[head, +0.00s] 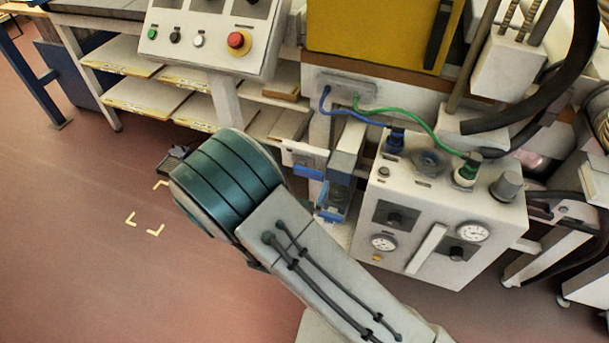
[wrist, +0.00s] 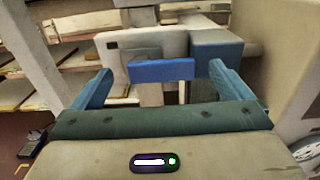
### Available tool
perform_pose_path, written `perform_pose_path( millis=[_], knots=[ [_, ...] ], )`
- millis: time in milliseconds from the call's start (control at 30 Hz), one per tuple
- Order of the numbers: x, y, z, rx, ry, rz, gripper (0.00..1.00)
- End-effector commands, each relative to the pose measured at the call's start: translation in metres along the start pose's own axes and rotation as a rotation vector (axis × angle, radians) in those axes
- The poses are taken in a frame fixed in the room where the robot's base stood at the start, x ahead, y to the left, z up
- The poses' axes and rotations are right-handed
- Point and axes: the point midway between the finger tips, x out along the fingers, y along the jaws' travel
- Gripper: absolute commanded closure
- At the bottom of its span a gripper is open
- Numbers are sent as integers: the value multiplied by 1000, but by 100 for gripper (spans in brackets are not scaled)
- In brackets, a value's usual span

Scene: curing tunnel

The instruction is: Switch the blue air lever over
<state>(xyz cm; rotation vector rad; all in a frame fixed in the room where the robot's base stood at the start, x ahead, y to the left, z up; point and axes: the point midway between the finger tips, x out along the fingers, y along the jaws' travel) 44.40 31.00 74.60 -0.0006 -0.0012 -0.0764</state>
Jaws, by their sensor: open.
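The blue air lever (wrist: 161,71) is a flat blue bar lying level across a pale plate with a grey hub, in the middle of the wrist view. In the head view the lever (head: 309,172) shows as a small blue piece on a white plate beside the valve unit. My gripper (wrist: 161,77) is open, its two blue fingers to the left and right of the lever with gaps on both sides. The fingers hold nothing, and I cannot tell how far they are short of the lever in depth. In the head view, my arm hides part of the gripper.
A white air unit (head: 450,215) with gauges, knobs and blue and green hoses stands right of the lever. A control box (head: 210,35) with a red button is above left. Shelves (head: 150,97) stand behind.

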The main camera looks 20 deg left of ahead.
Motion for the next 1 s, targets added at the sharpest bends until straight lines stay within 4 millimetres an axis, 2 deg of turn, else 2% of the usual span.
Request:
perform_pose_path(
  millis=[100,200,533,567,767,1000],
  knots=[
    [16,0,0,1,0,-3,2],
    [22,0,0,0,0,-1,2],
    [26,0,0,0,1,-1,2],
    [26,0,0,0,1,-1,7],
    [26,0,0,1,1,-2,63],
    [28,-4,-2,21,1,-8,65]
  ],
)
